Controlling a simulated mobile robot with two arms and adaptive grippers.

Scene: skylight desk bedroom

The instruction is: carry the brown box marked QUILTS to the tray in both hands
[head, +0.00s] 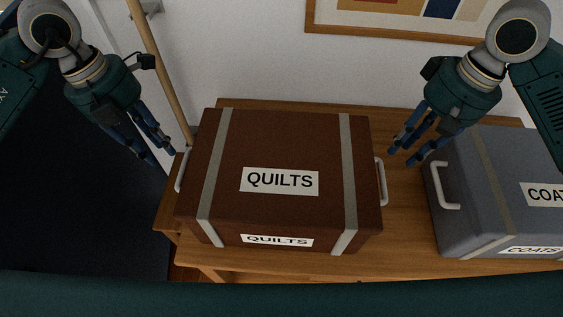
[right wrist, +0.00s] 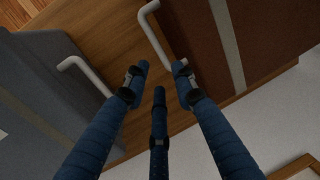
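The brown box marked QUILTS (head: 278,150) sits on the wooden table, with two pale straps and a white handle at each end. My left gripper (head: 163,158) is open and empty, up and to the left of the box's left handle (head: 182,170). My right gripper (head: 404,156) is open and empty, just right of the box's right handle (head: 381,182). In the right wrist view, the box (right wrist: 203,40) and its handle (right wrist: 157,32) lie beyond my spread right fingers (right wrist: 160,80). No tray is in view.
A grey box marked COATS (head: 500,170) stands on the table (head: 405,230) to the right, its white handle (head: 443,186) facing the gap where my right gripper is. A wooden pole (head: 158,65) leans behind on the left. A framed picture (head: 400,22) hangs on the wall.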

